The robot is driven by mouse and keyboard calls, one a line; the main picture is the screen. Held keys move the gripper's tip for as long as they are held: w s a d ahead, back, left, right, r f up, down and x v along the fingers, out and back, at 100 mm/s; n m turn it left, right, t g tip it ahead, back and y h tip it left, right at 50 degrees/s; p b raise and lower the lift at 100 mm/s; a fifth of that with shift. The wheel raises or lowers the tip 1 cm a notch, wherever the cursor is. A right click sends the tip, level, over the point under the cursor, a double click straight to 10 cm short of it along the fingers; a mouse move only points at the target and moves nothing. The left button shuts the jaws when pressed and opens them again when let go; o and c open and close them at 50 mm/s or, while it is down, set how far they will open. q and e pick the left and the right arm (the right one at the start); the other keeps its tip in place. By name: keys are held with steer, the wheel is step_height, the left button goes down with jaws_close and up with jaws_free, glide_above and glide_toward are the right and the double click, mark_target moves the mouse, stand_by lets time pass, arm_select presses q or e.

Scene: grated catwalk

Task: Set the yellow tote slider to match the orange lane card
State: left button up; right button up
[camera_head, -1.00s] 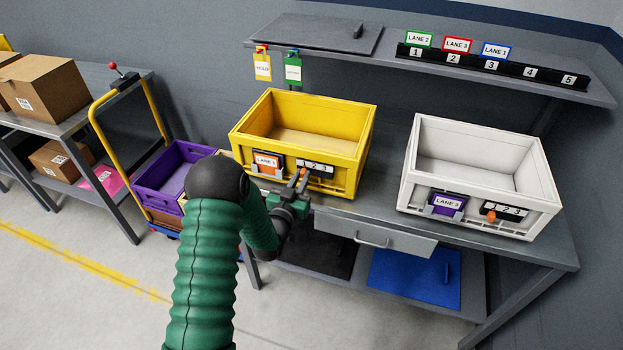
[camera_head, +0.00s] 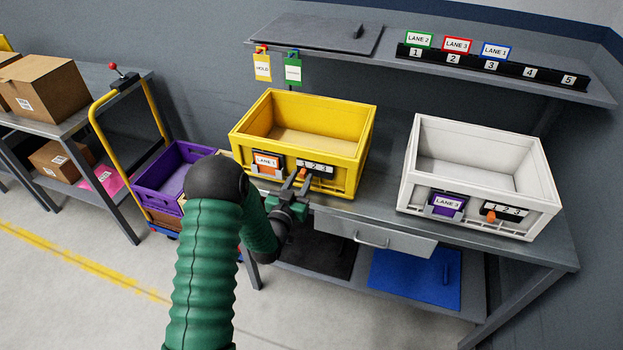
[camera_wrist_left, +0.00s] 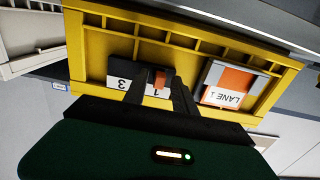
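The yellow tote (camera_head: 345,150) stands on the bench. Its front carries an orange card reading LANE 1 (camera_head: 267,163), right of centre in the left wrist view (camera_wrist_left: 228,86), where it appears upside down. Beside it is a number strip (camera_head: 316,166) marked 1, 2, 3 with an orange slider knob (camera_head: 303,172). The knob (camera_wrist_left: 161,80) sits by the 1 in the wrist view. My left gripper (camera_head: 296,181) is at the strip, its fingers (camera_wrist_left: 159,88) apart on either side of the knob. A finger hides part of the strip. My right gripper is out of view.
A white tote (camera_head: 480,180) with a purple LANE 3 card and its own slider stands right on the bench. A shelf (camera_head: 400,60) with lane cards is behind. A purple crate (camera_head: 160,185) on a yellow-handled cart stands left.

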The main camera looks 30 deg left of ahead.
arm_select(q)
steer(key=v, duration=0.6)
steer(key=shift+s, duration=0.25)
steer(key=s+d+f+m+g+h, duration=0.2)
steer(key=d+f+g+h, duration=0.1)
steer(key=d+g, duration=0.55)
steer(key=s+d+g, duration=0.3)
steer(key=s+d, duration=0.2)
steer(key=s, duration=0.4)
steer(key=s+d+g+h, duration=0.1)
steer(key=s+d+g, duration=0.2)
steer(key=s, duration=0.6)
steer(key=shift+d+r+m, duration=0.3)
steer(key=shift+d+m, duration=0.1)
steer(key=shift+d, duration=0.6)
steer(key=shift+d, duration=0.2)
steer(key=shift+a, duration=0.1)
